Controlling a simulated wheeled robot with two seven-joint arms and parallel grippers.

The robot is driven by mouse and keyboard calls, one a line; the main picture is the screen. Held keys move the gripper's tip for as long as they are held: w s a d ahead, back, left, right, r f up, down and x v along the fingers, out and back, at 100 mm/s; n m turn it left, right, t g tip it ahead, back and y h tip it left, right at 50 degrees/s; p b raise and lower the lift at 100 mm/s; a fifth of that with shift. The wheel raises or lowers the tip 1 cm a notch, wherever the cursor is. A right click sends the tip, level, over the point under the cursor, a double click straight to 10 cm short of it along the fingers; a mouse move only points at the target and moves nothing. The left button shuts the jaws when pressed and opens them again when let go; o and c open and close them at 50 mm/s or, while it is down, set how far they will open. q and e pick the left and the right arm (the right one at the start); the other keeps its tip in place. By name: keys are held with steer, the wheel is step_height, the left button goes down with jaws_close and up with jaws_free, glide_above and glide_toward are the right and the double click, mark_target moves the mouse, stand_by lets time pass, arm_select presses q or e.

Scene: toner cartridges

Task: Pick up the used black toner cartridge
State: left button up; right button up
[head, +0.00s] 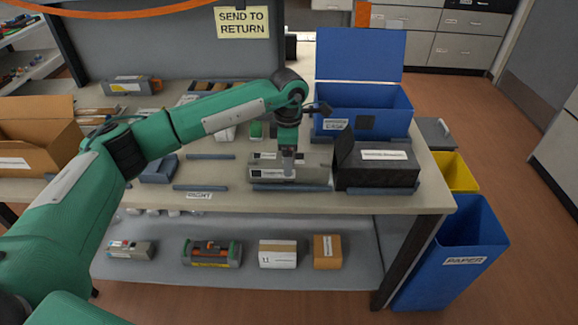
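My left arm reaches in from the left over the table, and its gripper (288,171) points straight down at a grey cartridge-like unit (314,174). The fingertips overlap the unit's middle; whether they grip it or are only in front of it, I cannot tell. The unit has a dark and light grey body with small labels and lies behind a blue-grey strip on the table. A black box (376,173) with a white label stands just to its right. The labels are too small to read, so I cannot confirm which is the used black toner cartridge. My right gripper is out of view.
A blue open-lidded bin (362,62) stands behind the black box. An open cardboard box (38,150) is at the left. The table (270,203) has a strip marked RIGHT. Below, a shelf (260,279) holds several items. A blue PAPER bin (458,235) and yellow bin (455,172) stand right.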

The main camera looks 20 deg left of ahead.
arm_select(q)
steer(key=shift+w+f, duration=0.15)
steer(key=shift+f, duration=1.75)
steer(key=c, duration=1.3)
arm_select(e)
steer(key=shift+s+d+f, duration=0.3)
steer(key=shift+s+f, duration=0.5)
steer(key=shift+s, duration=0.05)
arm_select(q)
steer(key=shift+r, duration=0.1)
